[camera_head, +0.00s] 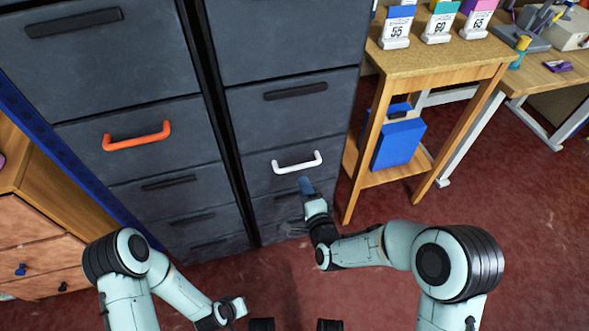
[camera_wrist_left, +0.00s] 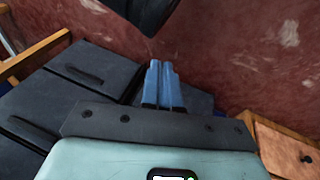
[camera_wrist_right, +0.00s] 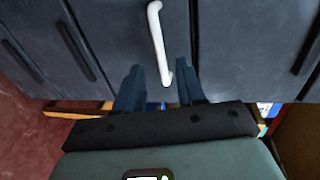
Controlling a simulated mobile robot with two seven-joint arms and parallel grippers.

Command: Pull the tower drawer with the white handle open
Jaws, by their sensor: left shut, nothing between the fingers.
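The white handle (camera_head: 297,162) is a white bar on a drawer front (camera_head: 262,165) of the right-hand dark grey tower. That drawer sits flush with its neighbours. My right gripper (camera_head: 306,186) is just below the handle in the head view. In the right wrist view the fingers of my right gripper (camera_wrist_right: 160,90) are spread apart. The white handle (camera_wrist_right: 158,45) shows beyond them, its near end in line with the gap. I cannot tell whether they touch. My left gripper (camera_wrist_left: 163,84) is shut and empty, low in front of the towers.
The left-hand tower has an orange handle (camera_head: 137,137) and several black handles. A wooden stand (camera_head: 440,70) with numbered cards and a blue bin (camera_head: 398,145) stands close right of the white-handled tower. A wooden drawer unit (camera_head: 35,245) is at left. Red floor (camera_head: 365,285) is free in front.

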